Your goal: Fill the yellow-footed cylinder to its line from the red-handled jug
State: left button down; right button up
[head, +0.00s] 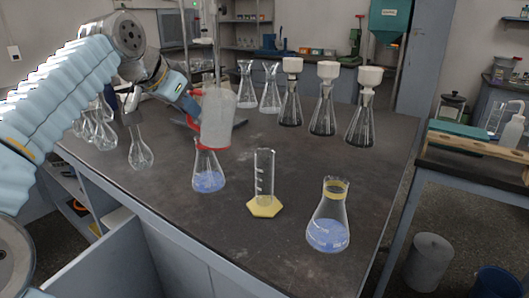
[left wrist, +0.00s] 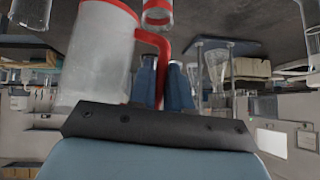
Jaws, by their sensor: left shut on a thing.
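The red-handled jug (head: 218,112) is a translucent vessel with red trim at its base, held above the bench. My left gripper (head: 188,103) is shut on its red handle; in the left wrist view the blue fingers (left wrist: 161,88) sit either side of the handle (left wrist: 163,62), beside the jug body (left wrist: 98,55). The jug looks about upright; its liquid level cannot be told. The yellow-footed cylinder (head: 264,178) stands upright on the bench, right of and nearer than the jug, apart from it. It has pale marks and no liquid I can make out. My right gripper is not in view.
A flask with blue liquid (head: 208,178) stands just below the jug in the picture. A yellow-collared flask (head: 329,225) with blue liquid stands right of the cylinder. Several flasks, some with white funnels (head: 327,70), line the back. The bench (head: 215,240) is clear in front of the cylinder.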

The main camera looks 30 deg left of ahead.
aim_at(216, 101)
pick_arm(q)
jog(key=shift+w+d+r+m+y, duration=0.15)
jog(key=shift+d+m+y, duration=0.1)
jog(key=shift+d+y, duration=0.25)
jog(key=shift+d+r+m+y, duration=0.2)
jog(key=shift+d+y, duration=0.15)
jog(key=shift+d, duration=0.15)
jog(key=shift+w+d+r+m+y, duration=0.1)
jog(key=shift+d+m+y, duration=0.15)
jog(key=shift+d+y, duration=0.25)
jog(key=shift+d+f, duration=0.1)
jog(key=shift+d, duration=0.1)
jog(key=f+b, duration=0.1)
jog(key=d+f+y+b, duration=0.1)
jog(key=f+b, duration=0.1)
jog(key=shift+w+d+m+g, duration=0.15)
jog(key=shift+d+m+g, duration=0.15)
jog(key=shift+m, duration=0.1)
jog(key=shift+d+r+y, duration=0.25)
jog(key=shift+r+y, duration=0.1)
jog(key=shift+r, duration=0.1)
jog(key=shift+w+d+r+y+p, duration=0.1)
jog(key=shift+r+y+p, duration=0.2)
jog(key=shift+r, duration=0.05)
jog(key=shift+d+r+m+y, duration=0.3)
jog(key=shift+r+m+y, duration=0.1)
jog(key=shift+d+r+m+y, duration=0.45)
jog(key=shift+r+y, duration=0.15)
jog(key=shift+r, duration=0.15)
